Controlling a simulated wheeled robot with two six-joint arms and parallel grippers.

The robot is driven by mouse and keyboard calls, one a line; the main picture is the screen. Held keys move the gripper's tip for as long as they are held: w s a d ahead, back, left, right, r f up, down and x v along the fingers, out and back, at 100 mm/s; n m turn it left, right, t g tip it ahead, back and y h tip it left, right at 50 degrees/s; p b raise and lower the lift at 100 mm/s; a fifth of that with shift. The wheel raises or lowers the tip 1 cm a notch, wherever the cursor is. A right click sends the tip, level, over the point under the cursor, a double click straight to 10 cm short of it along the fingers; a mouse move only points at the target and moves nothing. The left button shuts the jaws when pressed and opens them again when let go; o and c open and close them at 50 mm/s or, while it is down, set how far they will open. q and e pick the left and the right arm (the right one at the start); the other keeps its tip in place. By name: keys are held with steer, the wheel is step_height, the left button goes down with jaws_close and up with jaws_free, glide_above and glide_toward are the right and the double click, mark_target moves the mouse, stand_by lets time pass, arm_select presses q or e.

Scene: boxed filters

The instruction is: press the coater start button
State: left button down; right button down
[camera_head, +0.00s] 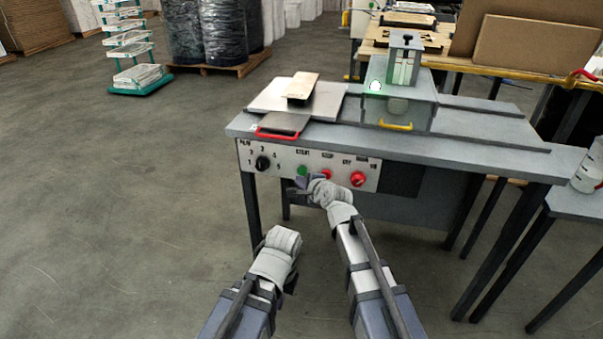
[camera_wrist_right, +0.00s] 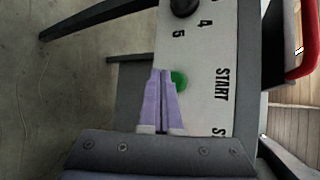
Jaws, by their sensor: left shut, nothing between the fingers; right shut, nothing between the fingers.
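The coater's control panel (camera_head: 312,166) is a pale plate on the front of the grey table. The green start button (camera_head: 302,170) sits under the START label, and it also shows in the wrist view (camera_wrist_right: 181,80), partly covered by my fingers. My right gripper (camera_head: 301,183) is shut and empty, just below and in front of the green button. In the wrist view its fingertips (camera_wrist_right: 163,72) lie beside and over the button's edge; I cannot tell whether they touch. My left gripper (camera_head: 291,281) is low in front of the table, mostly hidden behind its wrist, shut and empty.
On the panel are a black numbered dial (camera_head: 262,163), a red button (camera_head: 326,175) and a red knob (camera_head: 357,179). Above, the tabletop (camera_head: 228,128) carries a plate with a red handle (camera_head: 278,134) and a clear cover with a yellow handle (camera_head: 396,126). Floor at left is free.

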steer(key=s, duration=0.2)
steer(key=s+a, duration=0.1)
steer(key=s, duration=0.1)
steer(key=shift+s, duration=0.1)
stand_by(0.6)
steer(key=s+d+f+n+g+h, duration=0.3)
steer(key=s+d+f+n+g, duration=0.3)
steer(key=s+d+n, duration=0.4)
steer(key=s+d+f+n+g+h, duration=0.2)
steer(key=s+d+f+n+g, duration=0.45)
steer(key=s, duration=0.55)
steer(key=s+a+r+n+p, duration=0.1)
steer(key=s+a+r+p, duration=0.1)
steer(key=r+p, duration=0.6)
steer(key=s+a+r+n+h+p, duration=0.1)
steer(key=a+r+p, duration=0.3)
steer(key=r+p, duration=0.5)
steer(key=s+a+r+n+p, duration=0.2)
steer(key=a+r+p, duration=0.1)
steer(key=r+p, duration=0.5)
steer(key=shift+s+a+r+h+p, duration=0.2)
steer(key=shift+s+r+h+p, duration=0.1)
steer(key=shift+s, duration=0.1)
